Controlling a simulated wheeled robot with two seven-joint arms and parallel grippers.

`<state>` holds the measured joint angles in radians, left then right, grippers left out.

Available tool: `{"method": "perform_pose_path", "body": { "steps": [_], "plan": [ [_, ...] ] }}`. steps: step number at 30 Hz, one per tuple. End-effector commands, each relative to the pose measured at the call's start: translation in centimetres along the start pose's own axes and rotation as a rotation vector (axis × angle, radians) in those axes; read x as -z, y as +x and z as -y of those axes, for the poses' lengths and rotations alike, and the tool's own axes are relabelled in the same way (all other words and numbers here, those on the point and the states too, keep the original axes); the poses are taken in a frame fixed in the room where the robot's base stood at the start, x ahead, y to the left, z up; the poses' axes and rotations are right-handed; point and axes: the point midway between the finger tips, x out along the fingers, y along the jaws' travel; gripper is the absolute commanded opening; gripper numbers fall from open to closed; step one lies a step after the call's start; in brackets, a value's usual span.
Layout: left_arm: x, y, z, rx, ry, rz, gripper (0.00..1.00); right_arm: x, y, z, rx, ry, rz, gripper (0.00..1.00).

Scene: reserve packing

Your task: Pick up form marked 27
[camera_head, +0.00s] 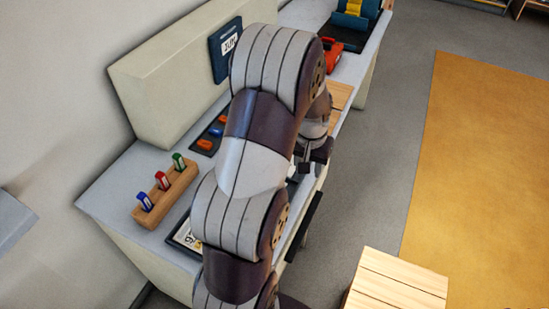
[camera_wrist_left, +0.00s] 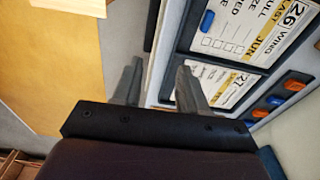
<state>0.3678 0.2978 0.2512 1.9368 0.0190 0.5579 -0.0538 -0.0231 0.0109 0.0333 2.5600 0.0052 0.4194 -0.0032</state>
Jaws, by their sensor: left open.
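The form marked 27 (camera_wrist_left: 228,84) is a white printed sheet on a dark board in the left wrist view. Its left part is hidden behind one finger of my left gripper (camera_wrist_left: 158,68). The gripper is open with nothing between its fingers, over the counter's edge. In the head view my left gripper (camera_head: 314,158) is over the counter's front edge, partly hidden by my arm. A form marked 26 (camera_wrist_left: 248,28) lies beside form 27, with a blue clip at its edge. In the head view, my arm covers most of a framed form (camera_head: 186,238); its number is unclear.
On the counter (camera_head: 118,200) stand a wooden block (camera_head: 178,193) with coloured tags and a dark tray (camera_head: 207,144) of orange and blue pieces. A red object (camera_head: 331,54) is farther back. A wooden box (camera_head: 398,285) stands on the floor at lower right.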

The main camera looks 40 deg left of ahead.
Motion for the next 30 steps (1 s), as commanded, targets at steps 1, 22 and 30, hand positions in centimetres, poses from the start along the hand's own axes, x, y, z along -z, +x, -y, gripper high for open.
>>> {"method": "perform_pose_path", "body": {
  "steps": [1, 22, 30],
  "plan": [
    [1.8, 1.5, 1.4, 0.002, -0.024, -0.006, 0.43, -0.1, 1.1, 0.0, 0.000, 0.000, 0.000, 0.00],
    [10.9, 7.0, 6.1, 0.003, 0.023, -0.049, 0.43, -0.2, 1.4, 0.0, 0.000, 0.000, 0.000, 0.00],
    [10.7, 11.2, 6.9, 0.003, 0.022, -0.048, 0.43, -0.1, 0.7, 0.0, 0.000, 0.000, 0.000, 0.00]
  ]
}}
